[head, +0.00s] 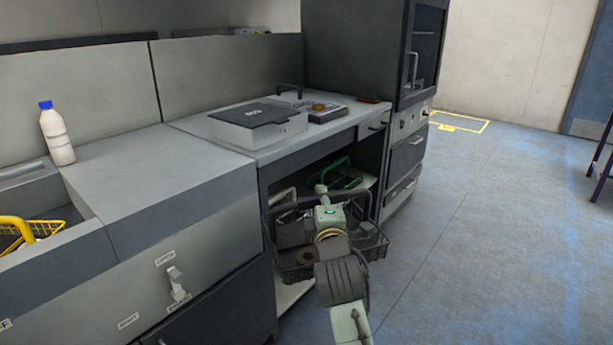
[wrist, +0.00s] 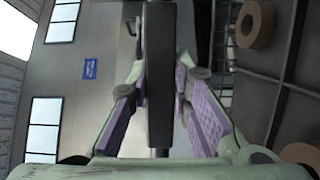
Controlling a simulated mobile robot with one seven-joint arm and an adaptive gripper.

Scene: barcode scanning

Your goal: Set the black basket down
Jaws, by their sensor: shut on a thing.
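The black basket (head: 374,247) hangs from my gripper in front of the open lower bay of the counter in the head view. Its dark handle (wrist: 160,60) runs between my gripper's purple finger pads (wrist: 162,108) in the wrist view, and the gripper is shut on it. A brown ring-shaped roll (head: 305,257) lies in the basket; a similar roll (wrist: 255,24) shows in the wrist view. My arm hides part of the basket, and the gap under the basket cannot be judged.
A green basket (head: 347,181) stands inside the bay. A white bottle (head: 57,136), a grey box (head: 258,124) and a scale (head: 325,115) are on the counter. A yellow basket (head: 30,232) sits in the left recess. The floor (head: 480,250) at right is clear.

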